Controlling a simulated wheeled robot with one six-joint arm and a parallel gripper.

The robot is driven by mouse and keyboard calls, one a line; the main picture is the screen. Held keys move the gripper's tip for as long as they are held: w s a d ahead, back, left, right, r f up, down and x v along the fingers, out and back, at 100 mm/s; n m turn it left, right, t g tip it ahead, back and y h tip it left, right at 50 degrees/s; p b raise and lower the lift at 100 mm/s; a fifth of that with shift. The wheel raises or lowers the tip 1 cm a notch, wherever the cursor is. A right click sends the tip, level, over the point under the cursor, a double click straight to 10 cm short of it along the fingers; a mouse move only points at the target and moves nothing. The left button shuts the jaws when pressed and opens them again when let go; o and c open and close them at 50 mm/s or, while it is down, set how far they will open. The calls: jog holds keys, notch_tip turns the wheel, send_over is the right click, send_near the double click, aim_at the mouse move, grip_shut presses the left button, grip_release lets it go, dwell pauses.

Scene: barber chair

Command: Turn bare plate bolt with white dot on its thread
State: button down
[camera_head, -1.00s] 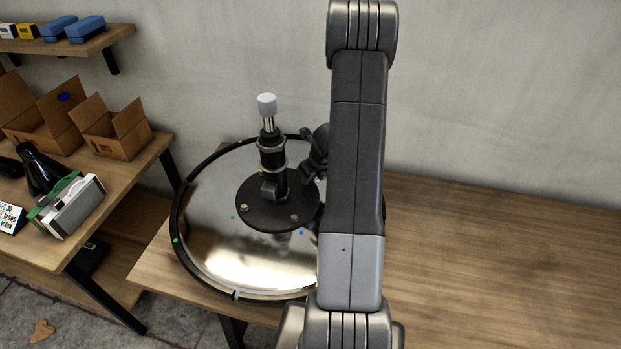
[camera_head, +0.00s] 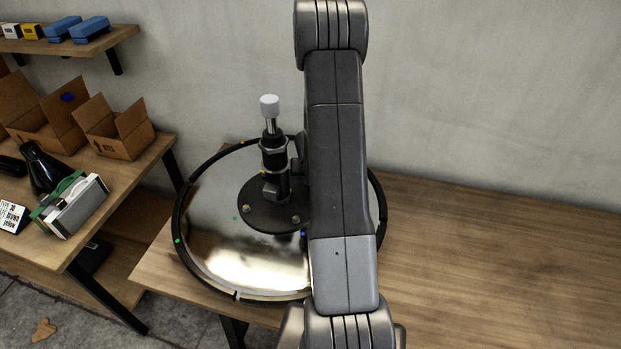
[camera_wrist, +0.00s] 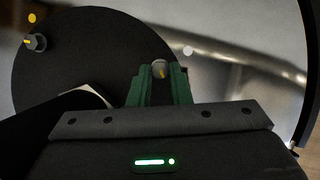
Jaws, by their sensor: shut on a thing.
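The black round plate (camera_head: 262,222) sits on the shiny disc and carries the chair's column. In the wrist view the plate (camera_wrist: 75,60) fills the left and centre. A grey bolt (camera_wrist: 158,68) with a yellow mark on its head stands near the plate's edge, and a white dot (camera_wrist: 187,51) lies on the disc just beyond it. My gripper (camera_wrist: 161,73), with green fingers, is shut on this bolt, one finger on each side. Its thread is not visible. In the head view my arm hides the gripper and this bolt.
Another bolt (camera_wrist: 36,42) lies near a yellow dot. The upright black column (camera_head: 274,160) with a grey cap rises from the plate, close to my arm. The shiny disc (camera_head: 215,250) has a raised black rim. The wooden table (camera_head: 470,260) is clear to the right.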

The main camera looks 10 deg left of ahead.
jog(key=shift+w+a+m, duration=0.1)
jog(key=shift+m, duration=0.6)
jog(key=c, duration=1.3)
grip_release()
jog(key=shift+c, duration=0.2)
jog(key=shift+r, duration=0.1)
